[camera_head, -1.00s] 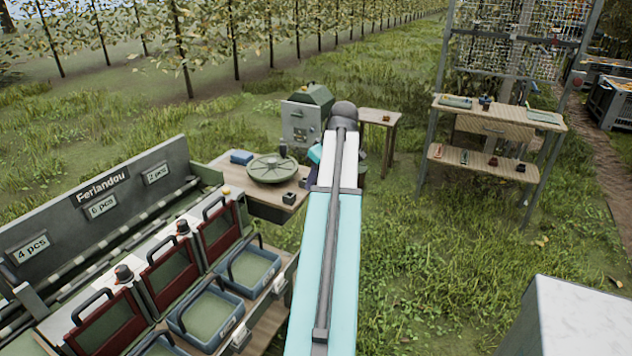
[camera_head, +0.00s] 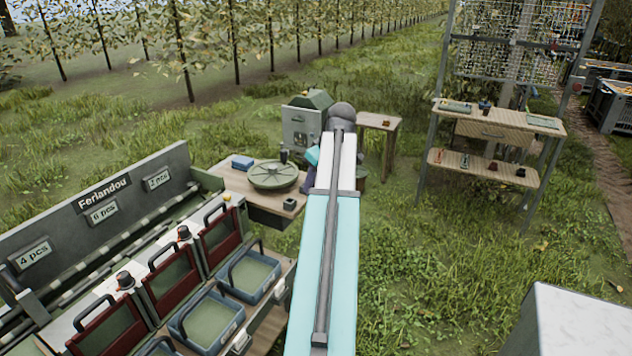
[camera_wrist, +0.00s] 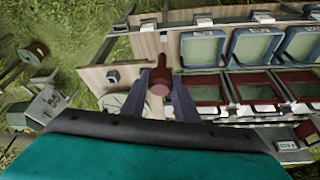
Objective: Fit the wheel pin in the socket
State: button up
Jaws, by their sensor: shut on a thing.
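In the wrist view my gripper (camera_wrist: 160,86) is shut on a dark red pin-like piece (camera_wrist: 159,78) with a rounded end, which I take for the wheel pin. It is held above the wooden table. A small dark square block with an opening, likely the socket (camera_head: 289,203), sits on the table's near right corner; it also shows in the wrist view (camera_wrist: 113,77), left of the held pin and apart from it. The round green wheel (camera_head: 272,177) lies flat behind the block, with a dark upright knob near its rim.
The table (camera_head: 232,184) also holds a blue box (camera_head: 242,162). A rack marked Ferlandou (camera_head: 150,196) with red-framed bins and blue crates (camera_head: 250,274) adjoins it at left. A grey-green cabinet (camera_head: 303,130) and a small stool table (camera_head: 378,122) stand behind.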

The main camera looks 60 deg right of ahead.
jog(key=w+a+n, duration=0.1)
jog(key=w+a, duration=2.5)
jog(key=w+a+n, duration=0.1)
jog(key=w+a, duration=0.3)
jog(key=a, duration=1.4)
jog(key=w+a+n+y, duration=0.1)
jog(key=w+a, duration=0.3)
jog(key=a, duration=1.4)
jog(key=shift+w+f, duration=0.2)
jog(key=shift+f, duration=0.25)
jog(key=shift+a, duration=0.15)
